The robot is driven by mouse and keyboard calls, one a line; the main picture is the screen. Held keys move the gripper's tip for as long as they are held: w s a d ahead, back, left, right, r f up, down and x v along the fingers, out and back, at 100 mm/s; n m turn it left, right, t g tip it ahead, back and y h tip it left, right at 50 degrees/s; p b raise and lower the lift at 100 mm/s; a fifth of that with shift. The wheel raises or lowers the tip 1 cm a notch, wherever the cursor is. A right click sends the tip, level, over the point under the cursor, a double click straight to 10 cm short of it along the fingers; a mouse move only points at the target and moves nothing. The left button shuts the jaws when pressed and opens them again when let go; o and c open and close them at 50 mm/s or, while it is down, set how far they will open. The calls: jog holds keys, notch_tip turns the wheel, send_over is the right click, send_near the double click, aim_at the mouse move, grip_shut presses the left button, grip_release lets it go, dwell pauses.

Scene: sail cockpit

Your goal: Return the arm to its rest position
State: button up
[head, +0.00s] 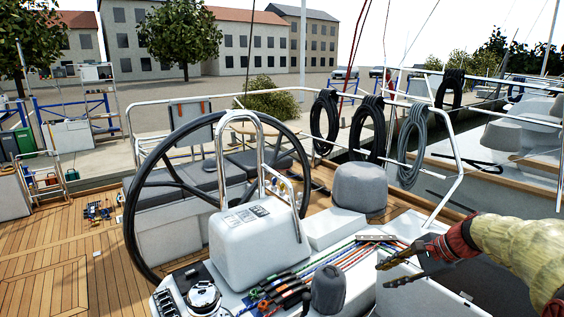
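My gripper (387,274) is at the lower right in the head view, at the end of my arm (520,248), which comes in from the right edge under a pale wrapped cover with red parts. Its two dark fingers are spread apart, with nothing seen between them. It is just right of the coloured ropes (335,259) on the white cockpit console. I cannot tell whether the fingertips touch the surface below. The rest of my arm is out of the picture.
A large black steering wheel (133,222) and a white pedestal (243,247) stand left of my gripper. A winch (203,297) and a grey-covered drum (328,289) are near the front. Coiled ropes (411,147) hang on the rail behind. Wooden deck (45,265) lies mostly open at left.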

jog(key=s+a+r+n+h+b, duration=0.1)
jog(key=s+a+r+n+h, duration=0.1)
jog(key=s+a+n, duration=0.6)
jog(key=s+a+f+n+h+b, duration=0.1)
jog(key=s+f+n+h, duration=0.1)
jog(key=s, duration=1)
jog(key=s+a+f+n+h+b, duration=0.1)
jog(key=s+n, duration=0.4)
jog(key=s, duration=0.6)
jog(key=shift+s+a+f+n+t+h+b, duration=0.2)
jog(key=shift+s+f+n+t+h+b, duration=0.15)
jog(key=shift+f+h+b, duration=0.35)
jog(key=shift+f, duration=0.1)
